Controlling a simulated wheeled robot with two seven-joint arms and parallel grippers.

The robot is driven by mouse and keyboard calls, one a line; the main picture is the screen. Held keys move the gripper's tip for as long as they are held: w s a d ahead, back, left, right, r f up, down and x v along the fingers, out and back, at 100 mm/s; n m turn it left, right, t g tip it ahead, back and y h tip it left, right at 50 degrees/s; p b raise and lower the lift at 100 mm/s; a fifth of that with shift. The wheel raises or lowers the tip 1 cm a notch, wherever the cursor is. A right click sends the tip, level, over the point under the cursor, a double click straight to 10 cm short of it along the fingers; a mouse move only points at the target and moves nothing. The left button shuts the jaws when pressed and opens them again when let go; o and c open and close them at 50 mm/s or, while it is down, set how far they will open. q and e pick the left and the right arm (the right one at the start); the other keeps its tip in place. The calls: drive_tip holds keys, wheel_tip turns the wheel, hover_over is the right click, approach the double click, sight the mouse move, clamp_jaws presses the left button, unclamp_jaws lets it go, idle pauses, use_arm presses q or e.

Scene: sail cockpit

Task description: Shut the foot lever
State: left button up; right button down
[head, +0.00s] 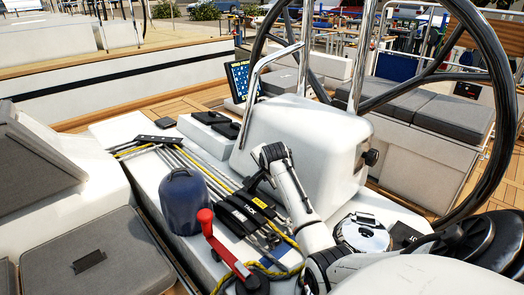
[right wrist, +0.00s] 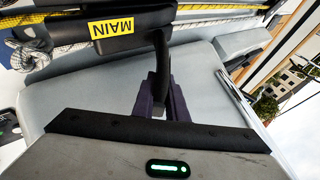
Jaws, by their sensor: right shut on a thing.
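A bank of black rope clutches (head: 238,214) sits on the white coaming, with small labels too small to read surely in the head view. My right gripper (head: 262,178) comes in from the lower right and is at the far end of this bank. In the right wrist view its dark fingers (right wrist: 161,98) are shut on a black lever (right wrist: 161,52). The lever stands out beside a black clutch body (right wrist: 120,40) with a yellow MAIN label (right wrist: 110,29). I see no foot label, so I cannot tell which lever is the foot lever. My left gripper is out of view.
A blue winch cover (head: 184,200) and a red winch handle (head: 219,240) stand left of and before the clutches. Several ropes (head: 190,162) run through them. A white pedestal (head: 312,140) and a large black wheel (head: 495,90) rise behind and right. A chrome winch (head: 362,232) is at right.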

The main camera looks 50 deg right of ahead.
drive_tip(key=shift+s+a+f+t, duration=0.35)
drive_tip(key=shift+s+f+t, duration=0.25)
drive_tip(key=shift+t, duration=0.2)
drive_tip(key=c, duration=1.8)
unclamp_jaws()
drive_tip(key=shift+o, duration=0.2)
drive_tip(key=shift+d+r, duration=0.1)
drive_tip(key=shift+s, duration=0.1)
drive_tip(key=v, duration=1)
